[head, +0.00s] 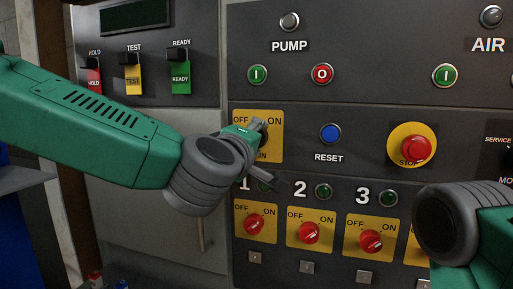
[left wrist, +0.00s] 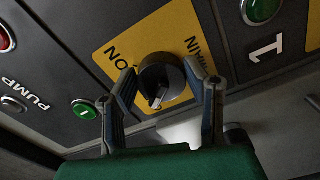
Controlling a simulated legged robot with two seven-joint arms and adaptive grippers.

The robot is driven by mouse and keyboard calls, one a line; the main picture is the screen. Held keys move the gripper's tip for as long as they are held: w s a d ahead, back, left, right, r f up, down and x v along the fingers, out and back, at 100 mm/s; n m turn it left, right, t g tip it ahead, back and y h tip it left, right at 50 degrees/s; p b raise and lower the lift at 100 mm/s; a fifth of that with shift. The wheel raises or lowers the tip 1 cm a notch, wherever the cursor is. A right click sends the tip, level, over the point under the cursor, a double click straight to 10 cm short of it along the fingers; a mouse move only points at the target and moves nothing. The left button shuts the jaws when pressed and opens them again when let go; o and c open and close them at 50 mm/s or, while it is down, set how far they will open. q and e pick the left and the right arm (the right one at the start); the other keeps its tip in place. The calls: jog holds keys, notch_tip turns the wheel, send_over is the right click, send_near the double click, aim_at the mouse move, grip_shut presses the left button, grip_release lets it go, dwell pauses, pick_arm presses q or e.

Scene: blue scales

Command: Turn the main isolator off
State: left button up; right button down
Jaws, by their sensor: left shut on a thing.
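The main isolator's yellow plate (head: 271,120) is on the panel left of centre in the head view, with OFF and ON at its top. My left gripper (head: 262,150) covers its switch there. In the left wrist view the round black knob (left wrist: 165,78) is on the yellow plate (left wrist: 118,30), beside the word ON. The fingers of my left gripper (left wrist: 160,70) are on either side of the knob, shut on it. The knob has a pale mark facing the lower part of that view. My right gripper is out of view.
Below are several red rotary switches (head: 309,233) on yellow plates. Right of the isolator are a blue RESET button (head: 330,133) and a red STOP button (head: 415,149). PUMP buttons (head: 322,74) are above. My right arm (head: 450,222) covers the lower right.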

pick_arm(q)
jog(key=shift+w+a+r+n, duration=0.15)
jog(key=shift+a+r+n, duration=0.05)
jog(key=shift+n, duration=0.5)
jog(key=shift+b, duration=0.3)
jog(key=o, duration=1.1)
jog(key=shift+o, duration=0.2)
jog(key=shift+w+f, duration=0.15)
jog(key=shift+f, duration=0.05)
jog(key=v, duration=1.2)
jog(key=shift+f, duration=0.1)
